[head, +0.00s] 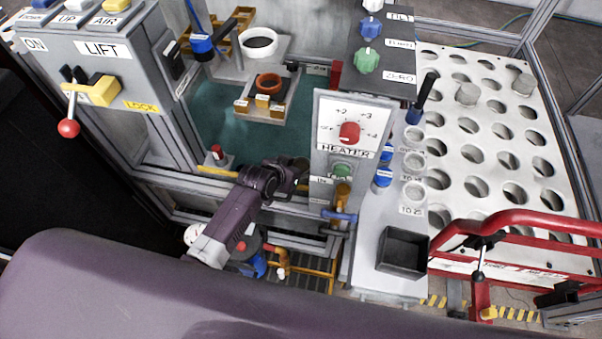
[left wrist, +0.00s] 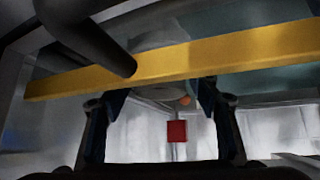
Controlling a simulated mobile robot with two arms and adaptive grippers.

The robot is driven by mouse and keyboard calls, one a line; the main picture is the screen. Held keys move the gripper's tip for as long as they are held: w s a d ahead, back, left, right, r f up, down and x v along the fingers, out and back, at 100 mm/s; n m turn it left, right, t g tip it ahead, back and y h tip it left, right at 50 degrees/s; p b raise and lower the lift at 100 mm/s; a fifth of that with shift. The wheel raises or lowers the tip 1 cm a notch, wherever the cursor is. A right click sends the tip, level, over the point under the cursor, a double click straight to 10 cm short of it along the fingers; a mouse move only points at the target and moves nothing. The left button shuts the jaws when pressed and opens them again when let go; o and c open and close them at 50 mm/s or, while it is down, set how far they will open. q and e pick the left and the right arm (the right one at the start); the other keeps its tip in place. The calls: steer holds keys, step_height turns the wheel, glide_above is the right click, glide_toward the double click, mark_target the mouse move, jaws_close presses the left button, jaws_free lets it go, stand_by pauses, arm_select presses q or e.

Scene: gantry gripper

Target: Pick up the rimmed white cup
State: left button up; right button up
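I cannot tell which is the rimmed one. A larger white round vessel with a dark inside (head: 259,43) stands at the back. My left gripper (head: 301,172) is left of the heater post, apart from the cups. In the left wrist view its two fingers (left wrist: 163,92) are spread with nothing held between them. My right gripper is not in view.
The heater post (head: 351,130) stands between my left gripper and the small cups. A yellow bar (left wrist: 190,63) crosses the left wrist view near the fingertips. A dark open box (head: 402,251), a red rail (head: 520,222) and a holed white plate (head: 490,130) lie right.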

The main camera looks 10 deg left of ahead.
arm_select(q)
steer(key=c, duration=1)
